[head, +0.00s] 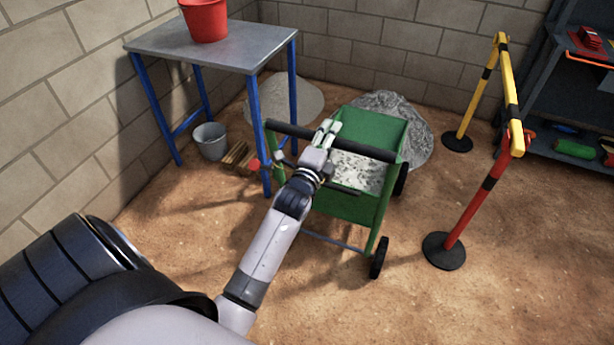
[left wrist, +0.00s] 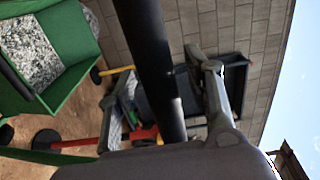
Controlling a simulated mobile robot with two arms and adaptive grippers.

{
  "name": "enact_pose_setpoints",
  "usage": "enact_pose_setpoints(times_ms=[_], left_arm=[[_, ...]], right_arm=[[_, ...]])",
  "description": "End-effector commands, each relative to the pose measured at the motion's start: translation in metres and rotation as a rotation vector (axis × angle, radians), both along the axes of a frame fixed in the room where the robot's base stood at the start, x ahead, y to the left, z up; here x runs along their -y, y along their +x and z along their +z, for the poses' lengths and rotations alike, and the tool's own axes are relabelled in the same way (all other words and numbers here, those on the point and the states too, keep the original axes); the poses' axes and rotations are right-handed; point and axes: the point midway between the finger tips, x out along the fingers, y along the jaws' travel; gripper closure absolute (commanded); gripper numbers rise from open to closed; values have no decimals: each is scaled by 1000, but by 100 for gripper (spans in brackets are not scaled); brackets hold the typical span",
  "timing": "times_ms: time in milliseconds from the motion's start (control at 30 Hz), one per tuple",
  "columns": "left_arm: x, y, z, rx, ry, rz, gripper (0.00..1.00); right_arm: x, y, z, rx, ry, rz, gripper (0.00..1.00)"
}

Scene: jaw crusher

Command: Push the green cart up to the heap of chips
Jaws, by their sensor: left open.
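The green cart (head: 362,206) stands on the dirt floor with grey chips (head: 355,171) inside it. Its black handle bar (head: 374,149) runs across its near side. My left gripper (head: 327,132) is at the middle of this bar. In the left wrist view the handle bar (left wrist: 152,60) passes between the two open fingers; I cannot tell whether they touch it. The cart's green side (left wrist: 75,50) is at upper left there. A dark grey heap of chips (head: 418,140) lies just behind the cart, partly hidden by it. My right gripper is not in view.
A paler heap (head: 300,98) lies behind the blue-legged table (head: 225,45), which holds a red bucket (head: 205,20). A grey bucket (head: 210,140) stands under it. A red-and-yellow barrier (head: 475,205) and dark shelves (head: 560,110) stand right. Floor at lower right is clear.

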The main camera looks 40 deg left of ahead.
Motion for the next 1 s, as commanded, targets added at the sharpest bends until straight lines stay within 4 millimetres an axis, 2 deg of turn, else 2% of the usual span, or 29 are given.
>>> enact_pose_setpoints(times_ms=[233, 333, 633, 1000], left_arm=[[0, 0, 1, 2, 0, 0, 53], [2, -7, 2, 0, 0, 0, 53], [12, -51, 4, -1, 1, 0, 53], [25, -104, 2, 0, 0, 0, 53]], right_arm=[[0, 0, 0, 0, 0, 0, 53], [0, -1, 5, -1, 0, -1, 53], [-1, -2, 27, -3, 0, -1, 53], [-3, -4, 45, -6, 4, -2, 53]])
